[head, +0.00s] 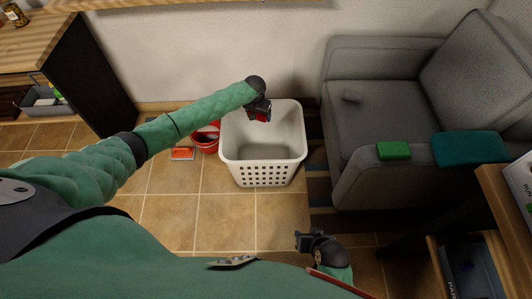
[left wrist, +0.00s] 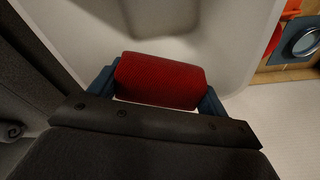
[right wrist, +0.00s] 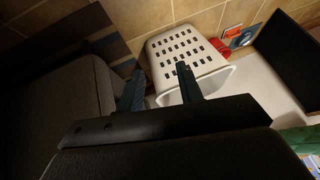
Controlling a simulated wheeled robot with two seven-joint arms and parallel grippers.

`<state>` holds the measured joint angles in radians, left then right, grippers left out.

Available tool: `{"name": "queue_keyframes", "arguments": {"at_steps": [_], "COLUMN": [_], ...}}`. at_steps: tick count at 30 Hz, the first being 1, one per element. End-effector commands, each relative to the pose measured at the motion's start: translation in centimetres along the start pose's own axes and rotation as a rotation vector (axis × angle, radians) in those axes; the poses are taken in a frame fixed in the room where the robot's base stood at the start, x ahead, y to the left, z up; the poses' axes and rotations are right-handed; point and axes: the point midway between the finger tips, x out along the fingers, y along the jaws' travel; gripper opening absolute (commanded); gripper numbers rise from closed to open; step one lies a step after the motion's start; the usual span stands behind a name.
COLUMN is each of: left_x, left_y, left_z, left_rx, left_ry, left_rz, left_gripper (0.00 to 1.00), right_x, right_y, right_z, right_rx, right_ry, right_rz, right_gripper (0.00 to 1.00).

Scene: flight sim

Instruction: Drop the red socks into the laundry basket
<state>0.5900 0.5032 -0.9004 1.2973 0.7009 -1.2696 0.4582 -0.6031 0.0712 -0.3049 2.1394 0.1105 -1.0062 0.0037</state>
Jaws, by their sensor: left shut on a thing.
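The white laundry basket (head: 262,168) stands on the tiled floor in front of the wall in the head view. My left gripper (head: 261,116) is over the basket's opening, near its back rim. It is shut on the red socks (left wrist: 162,80), a rolled red bundle between the two fingers in the left wrist view. The basket's pale inside shows behind the bundle. My right gripper (head: 302,243) is low at the front, apart from the basket. In the right wrist view its fingers (right wrist: 160,92) are spread and nothing is between them.
A red bucket (head: 206,138) and an orange-handled item (head: 182,153) are on the floor left of the basket. A grey armchair (head: 365,110) stands close on the right, with a green block (head: 394,150) and a teal cloth (head: 468,149) on its arm. A wooden shelf (head: 505,215) is at the right.

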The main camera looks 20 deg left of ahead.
Motion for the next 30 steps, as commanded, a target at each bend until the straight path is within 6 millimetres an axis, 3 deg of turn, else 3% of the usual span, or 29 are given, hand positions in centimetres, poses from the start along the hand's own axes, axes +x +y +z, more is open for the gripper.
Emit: {"name": "queue_keyframes", "arguments": {"at_steps": [30], "left_x": [2.8], "left_y": [0.0], "left_z": [0.4], "left_rx": [0.000], "left_ry": [0.001], "left_rz": [0.000], "left_gripper": [0.55], "right_x": [10.3], "right_y": [2.5], "right_z": [6.6], "right_rx": [0.008], "right_ry": [0.109], "right_rz": [0.019], "right_gripper": [0.36]}}
